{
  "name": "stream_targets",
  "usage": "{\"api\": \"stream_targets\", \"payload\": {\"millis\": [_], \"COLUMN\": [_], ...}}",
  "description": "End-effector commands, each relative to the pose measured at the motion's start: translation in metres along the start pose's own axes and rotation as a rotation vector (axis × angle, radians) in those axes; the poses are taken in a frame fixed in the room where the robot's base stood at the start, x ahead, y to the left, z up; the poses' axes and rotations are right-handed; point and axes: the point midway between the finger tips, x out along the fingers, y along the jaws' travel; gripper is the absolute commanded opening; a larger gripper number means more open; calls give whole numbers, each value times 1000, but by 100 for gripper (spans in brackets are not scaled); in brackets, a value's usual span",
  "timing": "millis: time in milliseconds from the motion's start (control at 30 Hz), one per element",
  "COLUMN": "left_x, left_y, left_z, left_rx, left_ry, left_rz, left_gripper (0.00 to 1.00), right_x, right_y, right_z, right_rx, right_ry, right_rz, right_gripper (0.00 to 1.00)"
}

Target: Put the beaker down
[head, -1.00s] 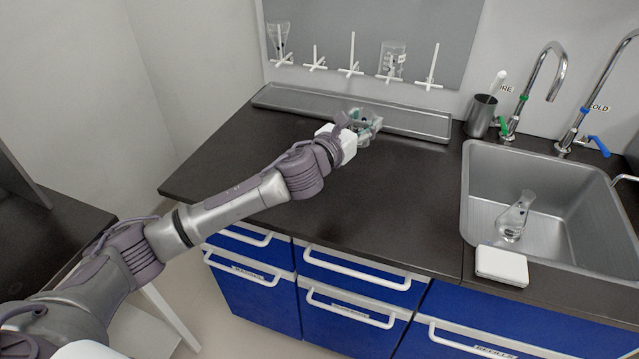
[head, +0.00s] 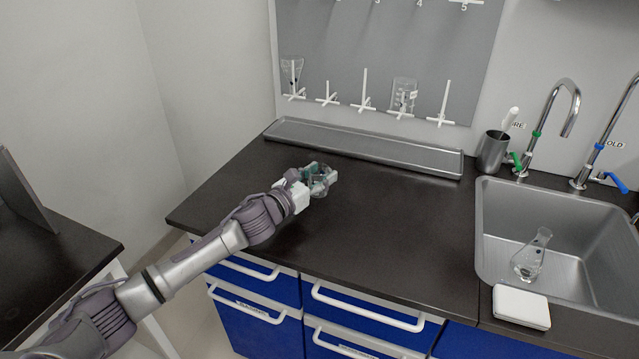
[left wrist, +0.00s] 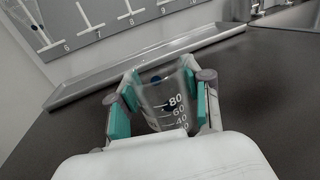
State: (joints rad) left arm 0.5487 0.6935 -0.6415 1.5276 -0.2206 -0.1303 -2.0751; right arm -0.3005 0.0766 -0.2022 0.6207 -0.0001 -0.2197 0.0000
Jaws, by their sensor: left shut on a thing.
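A clear beaker with white graduation marks (left wrist: 163,104) stands between the teal finger pads of my left gripper in the left wrist view. In the head view my left gripper (head: 320,178) is shut on it over the left part of the black countertop (head: 390,220), in front of the metal tray (head: 370,149). The beaker looks roughly upright. The fingers mostly cover it in the head view, and I cannot tell whether its base touches the counter. My right gripper is not in view.
A pegboard (head: 385,50) behind holds a flask (head: 291,75) and another beaker (head: 404,92). To the right are a dark cup (head: 493,152), taps, and a sink (head: 600,240) with a flask (head: 531,258). A white box (head: 521,307) lies by the sink. The middle of the counter is clear.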

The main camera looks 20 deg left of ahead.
Motion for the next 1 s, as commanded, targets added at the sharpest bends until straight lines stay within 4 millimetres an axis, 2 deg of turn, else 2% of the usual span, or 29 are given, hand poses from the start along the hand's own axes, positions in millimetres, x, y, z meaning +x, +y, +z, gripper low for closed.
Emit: {"api": "stream_targets", "payload": {"millis": [33, 133, 500, 533, 667, 1000], "left_x": [0, 0, 0, 0, 0, 0], "left_y": [0, 0, 0, 0, 0, 0], "left_z": [-11, -20, -24, -23, -23, -20], "left_rx": [-5, -2, 0, 0, 0, 1], "left_ry": [2, 1, 0, 0, 1, 0], "left_rz": [2, 1, 1, 1, 1, 1], "left_gripper": [19, 19, 19, 53, 74, 74], "right_x": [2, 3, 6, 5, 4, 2], "right_y": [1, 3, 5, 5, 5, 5], "right_z": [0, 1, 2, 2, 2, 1], "right_rx": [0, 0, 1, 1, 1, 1], "right_ry": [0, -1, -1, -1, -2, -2], "right_rz": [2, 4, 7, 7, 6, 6], "right_gripper": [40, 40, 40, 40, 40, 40]}}
